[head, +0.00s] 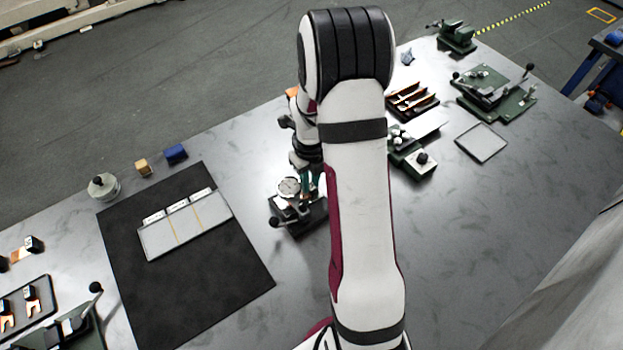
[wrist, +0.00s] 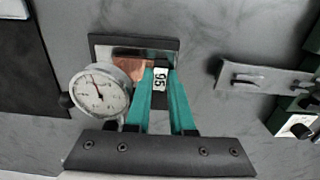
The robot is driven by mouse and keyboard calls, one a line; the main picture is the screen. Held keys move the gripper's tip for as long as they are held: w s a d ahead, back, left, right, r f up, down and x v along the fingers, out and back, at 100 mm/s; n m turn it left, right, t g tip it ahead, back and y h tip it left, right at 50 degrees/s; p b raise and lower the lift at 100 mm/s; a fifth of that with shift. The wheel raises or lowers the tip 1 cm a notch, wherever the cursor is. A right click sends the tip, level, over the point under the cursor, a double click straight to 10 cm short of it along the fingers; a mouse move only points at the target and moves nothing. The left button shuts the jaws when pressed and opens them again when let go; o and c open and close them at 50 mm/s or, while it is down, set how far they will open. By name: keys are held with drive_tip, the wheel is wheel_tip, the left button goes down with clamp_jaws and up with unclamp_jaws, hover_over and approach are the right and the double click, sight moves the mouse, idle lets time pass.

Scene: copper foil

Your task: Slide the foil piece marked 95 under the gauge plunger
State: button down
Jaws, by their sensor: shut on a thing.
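The foil piece marked 95 is a copper strip (wrist: 128,66) with a white end tag (wrist: 160,80) reading 95. In the wrist view my gripper (wrist: 161,73), with two teal fingers, is shut on it at the tag end. The copper runs left from the fingers over the dark gauge base (wrist: 105,44), partly behind the round white dial gauge (wrist: 100,94). The plunger is hidden, so I cannot tell whether the foil lies under it. In the head view the gauge dial (head: 289,187) stands just left of my arm, which mostly hides the gripper and the foil.
A black mat (head: 215,290) with a pale three-part tray (head: 160,242) lies left of the gauge. A weight-like grey knob (head: 103,187) and small blocks stand behind it. The right front table is clear.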

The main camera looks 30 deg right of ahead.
drive_tip(key=shift+a, duration=0.3)
drive_tip(key=c, duration=1.1)
unclamp_jaws()
drive_tip(key=shift+r, duration=1.5)
drive_tip(key=o, duration=0.5)
drive_tip(key=shift+r, duration=2)
